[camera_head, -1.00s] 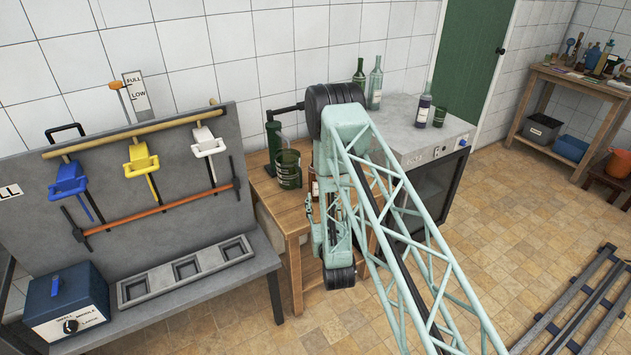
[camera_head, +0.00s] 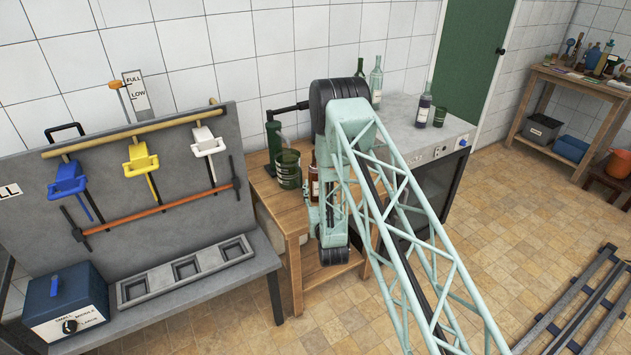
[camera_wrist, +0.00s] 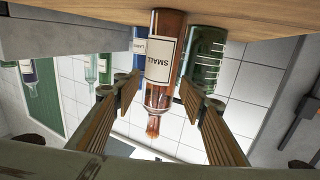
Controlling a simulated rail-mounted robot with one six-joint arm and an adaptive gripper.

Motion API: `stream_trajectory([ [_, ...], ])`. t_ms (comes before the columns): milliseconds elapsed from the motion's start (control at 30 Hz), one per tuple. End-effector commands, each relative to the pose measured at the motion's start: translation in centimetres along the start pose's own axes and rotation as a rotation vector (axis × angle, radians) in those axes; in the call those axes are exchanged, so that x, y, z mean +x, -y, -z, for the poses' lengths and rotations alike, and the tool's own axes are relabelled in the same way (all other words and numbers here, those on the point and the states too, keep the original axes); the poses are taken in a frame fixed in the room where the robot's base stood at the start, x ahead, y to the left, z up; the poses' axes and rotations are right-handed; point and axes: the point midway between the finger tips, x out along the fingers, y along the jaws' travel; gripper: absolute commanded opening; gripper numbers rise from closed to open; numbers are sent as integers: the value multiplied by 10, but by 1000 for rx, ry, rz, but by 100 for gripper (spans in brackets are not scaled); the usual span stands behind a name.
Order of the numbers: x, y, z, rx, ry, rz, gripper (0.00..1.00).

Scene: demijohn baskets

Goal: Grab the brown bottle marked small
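The brown bottle (camera_wrist: 165,55) marked SMALL appears upside down in the wrist view, its neck pointing down the picture. Its label faces me. My gripper (camera_wrist: 158,95) is open, with one slatted finger on each side of the bottle's shoulder and neck. Gaps show between the fingers and the glass, so it is not gripped. In the head view the brown bottle (camera_head: 314,182) stands upright on the wooden table (camera_head: 291,216), partly hidden behind my arm. My gripper is mostly hidden there.
A green jar (camera_wrist: 206,55) stands close beside the brown bottle; it also shows in the head view (camera_head: 288,170). Several bottles stand on the grey cabinet (camera_head: 410,135) to the right.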

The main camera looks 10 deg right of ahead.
Motion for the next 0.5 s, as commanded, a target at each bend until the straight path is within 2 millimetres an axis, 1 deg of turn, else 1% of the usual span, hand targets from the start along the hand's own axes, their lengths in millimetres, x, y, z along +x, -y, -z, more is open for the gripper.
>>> stream_trajectory([
  [267, 1, 0, 0, 0, 0, 0, 38],
  [367, 6, 0, 0, 0, 0, 0, 38],
  [500, 18, 0, 0, 0, -2, 0, 38],
])
